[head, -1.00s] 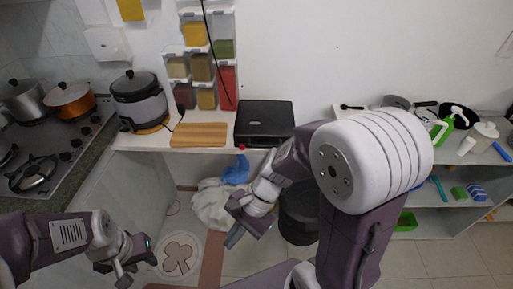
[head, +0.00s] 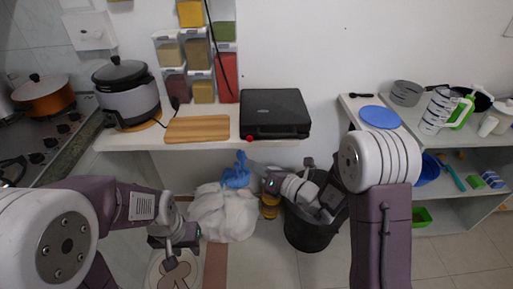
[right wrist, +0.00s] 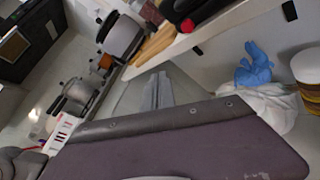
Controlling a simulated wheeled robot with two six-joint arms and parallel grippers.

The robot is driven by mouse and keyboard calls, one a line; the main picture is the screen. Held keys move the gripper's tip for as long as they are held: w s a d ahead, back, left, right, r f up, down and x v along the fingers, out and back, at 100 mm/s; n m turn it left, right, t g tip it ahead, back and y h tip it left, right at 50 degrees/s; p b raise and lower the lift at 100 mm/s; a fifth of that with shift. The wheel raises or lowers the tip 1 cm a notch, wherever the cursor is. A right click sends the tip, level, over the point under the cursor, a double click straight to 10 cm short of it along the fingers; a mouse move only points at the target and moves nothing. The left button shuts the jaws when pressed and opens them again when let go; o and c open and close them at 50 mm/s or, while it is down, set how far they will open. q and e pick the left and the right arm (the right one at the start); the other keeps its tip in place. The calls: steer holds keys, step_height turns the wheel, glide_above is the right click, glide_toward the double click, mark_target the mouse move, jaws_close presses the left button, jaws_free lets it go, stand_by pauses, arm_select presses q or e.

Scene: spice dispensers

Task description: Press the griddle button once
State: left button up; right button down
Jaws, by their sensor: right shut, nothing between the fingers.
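The black griddle (head: 274,112) lies closed on the white shelf, and its red button (head: 250,138) sits at the front left edge. In the right wrist view the red button (right wrist: 187,25) shows at the top, beside part of the dark griddle (right wrist: 203,8). My right gripper (head: 252,167) is shut and empty, below the shelf edge and under the button, apart from it. Its fingers (right wrist: 158,90) also show in the right wrist view. My left gripper (head: 172,262) hangs low at the left, far from the griddle; its fingers are too unclear to judge.
A wooden board (head: 198,129) and a rice cooker (head: 127,95) stand left of the griddle. Spice dispensers (head: 197,60) hang above. A blue glove (head: 237,171), a white bag (head: 222,212) and a black bin (head: 306,228) are below the shelf, near my right gripper.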

mark_target(250, 139)
steer(key=shift+f, duration=0.3)
steer(key=w+p, duration=0.1)
steer(key=w, duration=0.7)
steer(key=shift+w, duration=0.35)
stand_by(1.8)
steer(key=shift+w, duration=0.4)
